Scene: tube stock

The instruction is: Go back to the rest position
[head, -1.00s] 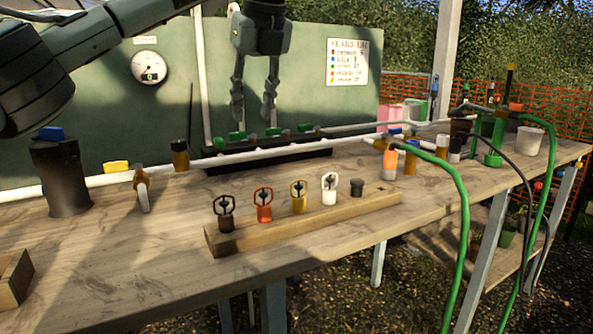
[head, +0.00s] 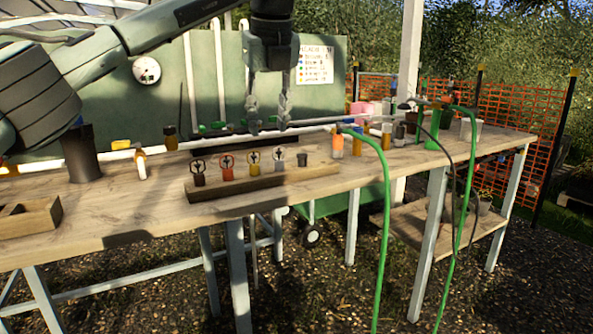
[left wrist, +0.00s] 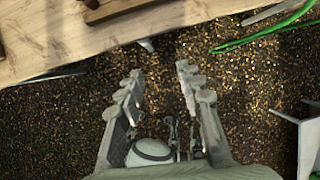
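My left gripper (head: 268,114) hangs fingers down in the head view, in front of the wooden table (head: 120,214) as the camera sees it. Its two fingers are apart with nothing between them. In the left wrist view the open fingers (left wrist: 160,88) point over dark gravel, with the table edge (left wrist: 90,48) beyond them. A wooden block (head: 240,184) on the table holds several coloured valve-like pieces in a row. My right gripper is not in view.
A dark cylinder (head: 81,155) and a small bottle (head: 141,162) stand at the table's left. A wooden box (head: 30,218) lies at the front left edge. Green hoses (head: 386,240) hang over the right side. Gravel is clear in front.

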